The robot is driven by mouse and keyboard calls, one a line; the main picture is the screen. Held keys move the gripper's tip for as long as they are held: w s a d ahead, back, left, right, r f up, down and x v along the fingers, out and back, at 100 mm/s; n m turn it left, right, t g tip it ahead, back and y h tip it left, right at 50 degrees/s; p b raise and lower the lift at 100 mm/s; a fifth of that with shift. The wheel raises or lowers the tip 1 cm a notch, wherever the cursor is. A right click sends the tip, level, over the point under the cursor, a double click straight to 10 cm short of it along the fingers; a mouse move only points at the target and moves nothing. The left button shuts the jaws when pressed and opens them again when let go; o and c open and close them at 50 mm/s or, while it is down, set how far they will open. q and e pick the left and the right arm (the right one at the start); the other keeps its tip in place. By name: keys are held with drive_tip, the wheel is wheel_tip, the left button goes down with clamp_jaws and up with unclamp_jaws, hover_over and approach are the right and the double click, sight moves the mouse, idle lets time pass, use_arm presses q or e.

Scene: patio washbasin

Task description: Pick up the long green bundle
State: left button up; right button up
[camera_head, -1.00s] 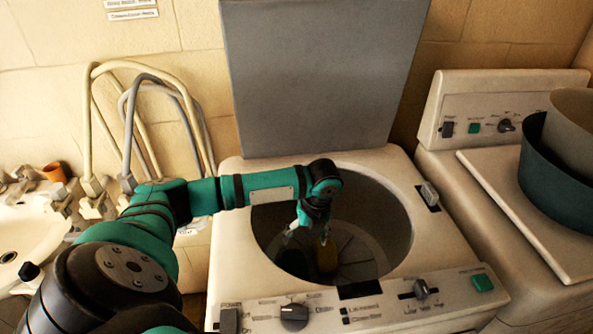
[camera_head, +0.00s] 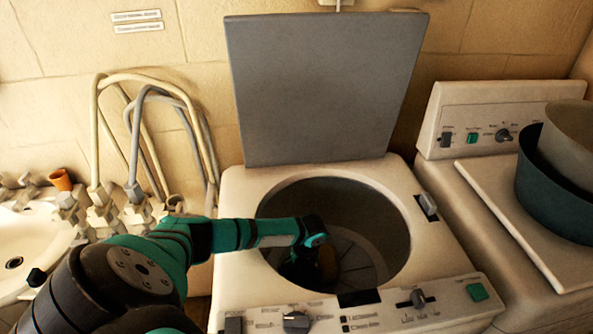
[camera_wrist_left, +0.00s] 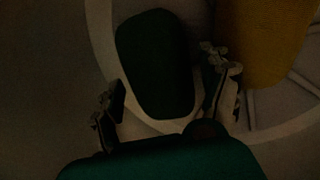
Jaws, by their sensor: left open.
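The long green bundle (camera_wrist_left: 155,62) shows in the left wrist view as a dark green, rounded long shape on the drum floor. It lies between the two fingers of my left gripper (camera_wrist_left: 166,105), which are open on either side of it. Contact is too dark to tell. In the head view my left gripper (camera_head: 305,264) is down inside the washer drum (camera_head: 375,225), its fingers mostly hidden in shadow, and I cannot make out the bundle clearly there. My right gripper is not in view.
A yellow-orange bundle (camera_wrist_left: 262,40) lies close to the right finger; it also shows in the head view (camera_head: 328,264). The drum rim surrounds my arm. The raised grey lid (camera_head: 325,90) stands behind. A dark green tub (camera_head: 555,190) sits at right.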

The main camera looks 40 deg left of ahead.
sight(297, 269)
use_arm(q)
drive_tip(key=shift+s+a+f, duration=0.1)
drive_tip(key=shift+a+f, duration=0.1)
drive_tip(key=shift+f, duration=0.95)
drive_tip(key=shift+r, duration=0.1)
drive_tip(key=c, duration=1.2)
wheel_tip(297, 269, up, 10)
drive_tip(key=shift+f+b, duration=0.1)
drive_tip(key=shift+b, duration=0.4)
drive_tip(key=shift+r+p, duration=0.35)
drive_tip(key=shift+r, duration=0.2)
wheel_tip(297, 269, up, 10)
drive_tip(key=p, duration=1)
drive_tip(key=shift+r, duration=0.1)
drive_tip(key=shift+r, duration=1.95)
